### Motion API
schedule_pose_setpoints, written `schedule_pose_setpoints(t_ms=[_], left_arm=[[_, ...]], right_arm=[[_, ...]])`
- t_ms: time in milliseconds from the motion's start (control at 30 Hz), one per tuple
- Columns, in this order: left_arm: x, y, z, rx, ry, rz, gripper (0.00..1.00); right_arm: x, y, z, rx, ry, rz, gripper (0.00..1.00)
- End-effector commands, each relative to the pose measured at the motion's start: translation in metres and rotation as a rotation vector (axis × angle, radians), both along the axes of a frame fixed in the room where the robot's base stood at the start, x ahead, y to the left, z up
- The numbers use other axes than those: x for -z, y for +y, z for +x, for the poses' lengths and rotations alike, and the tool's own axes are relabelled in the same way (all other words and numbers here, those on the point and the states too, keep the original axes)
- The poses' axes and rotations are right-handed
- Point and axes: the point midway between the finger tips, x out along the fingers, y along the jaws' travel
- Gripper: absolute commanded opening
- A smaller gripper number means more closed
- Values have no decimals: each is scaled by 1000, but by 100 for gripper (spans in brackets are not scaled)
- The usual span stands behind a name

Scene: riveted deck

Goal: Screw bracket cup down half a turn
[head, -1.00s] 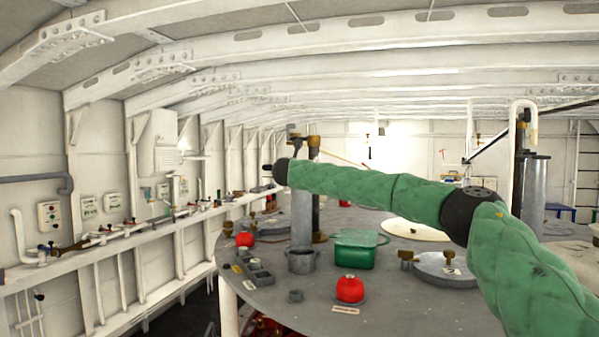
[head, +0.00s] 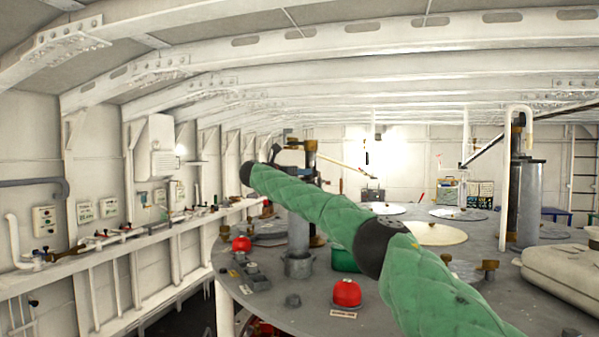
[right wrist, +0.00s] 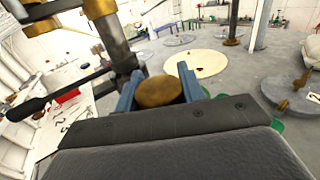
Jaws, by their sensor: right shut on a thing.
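My right gripper (right wrist: 160,82) has its two blue fingers on either side of a round brass-brown cup (right wrist: 158,94) and is shut on it. Beside it in the right wrist view stands a dark upright post (right wrist: 112,38) with a brass collar (right wrist: 98,6) and a black lever handle (right wrist: 38,103). In the head view the post's brass top (head: 310,152) shows behind my green-sleeved right arm. The arm hides most of the post there, and the gripper's grip on the cup is too small to make out. My left gripper is not in view.
The grey round deck top (head: 262,315) carries a red domed item (head: 347,292), another red one (head: 241,244), a grey pot (head: 298,266) and a green container (head: 343,261), partly behind my arm. A thick pipe column (head: 527,205) stands at right. A piped wall shelf runs along the left.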

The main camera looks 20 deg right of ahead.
Motion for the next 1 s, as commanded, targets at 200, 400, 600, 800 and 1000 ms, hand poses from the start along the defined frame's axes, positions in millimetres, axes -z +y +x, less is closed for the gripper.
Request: schedule_pose_setpoints(t_ms=[200, 400, 600, 800, 1000], left_arm=[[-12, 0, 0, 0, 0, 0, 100], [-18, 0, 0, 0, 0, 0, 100], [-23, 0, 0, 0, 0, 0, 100], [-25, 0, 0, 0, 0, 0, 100], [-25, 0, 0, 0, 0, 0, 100]], right_arm=[[-8, 1, -1, 77, -5, 0, 17], [-11, 2, 0, 142, -11, 2, 16], [-10, 1, -1, 192, -11, 2, 17], [-6, 2, -2, 222, -5, -1, 16], [-1, 2, -4, 237, 0, -1, 16]])
